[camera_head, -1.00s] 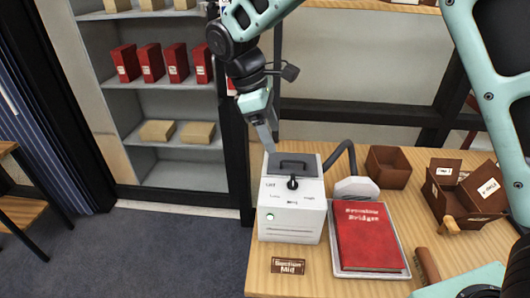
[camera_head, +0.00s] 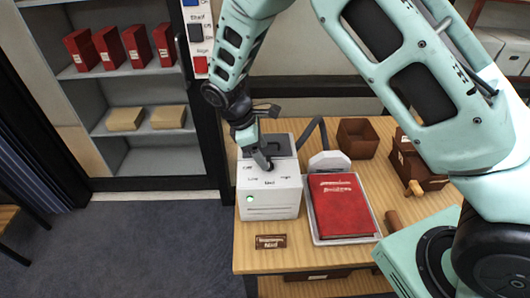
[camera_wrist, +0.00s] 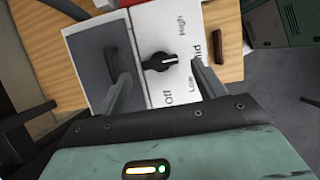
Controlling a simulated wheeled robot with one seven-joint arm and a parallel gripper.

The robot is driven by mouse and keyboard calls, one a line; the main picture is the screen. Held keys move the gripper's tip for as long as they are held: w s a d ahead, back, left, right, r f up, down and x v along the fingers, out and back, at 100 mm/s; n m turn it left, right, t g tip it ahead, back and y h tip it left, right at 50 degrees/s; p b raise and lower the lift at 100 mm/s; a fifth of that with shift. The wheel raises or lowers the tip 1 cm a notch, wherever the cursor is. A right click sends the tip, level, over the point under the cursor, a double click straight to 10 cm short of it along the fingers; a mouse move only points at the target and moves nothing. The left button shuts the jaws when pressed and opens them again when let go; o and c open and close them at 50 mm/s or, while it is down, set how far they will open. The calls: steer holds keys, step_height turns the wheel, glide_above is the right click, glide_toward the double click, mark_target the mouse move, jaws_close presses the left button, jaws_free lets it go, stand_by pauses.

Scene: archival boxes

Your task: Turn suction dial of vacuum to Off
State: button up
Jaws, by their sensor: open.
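The white vacuum box (camera_head: 270,205) stands on the wooden table, with a green light on its front. Its black suction dial (camera_wrist: 158,62) shows in the wrist view, its pointer facing right toward the Mid side. The printed labels Off, Low, Mid and High curve around it. My gripper (camera_head: 263,164) is open over the box top and hides the dial in the head view. In the wrist view the fingers of my gripper (camera_wrist: 160,76) stand on either side of the dial, apart from each other. Whether they touch it I cannot tell.
A red book (camera_head: 343,207) lies on a tray right of the box. A small brown plaque (camera_head: 270,242) lies in front. Brown boxes (camera_head: 357,138) stand behind.

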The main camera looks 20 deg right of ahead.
steer(key=shift+x, duration=1.4)
steer(key=shift+c, duration=0.3)
steer(key=c, duration=0.9)
steer(key=shift+c, duration=0.2)
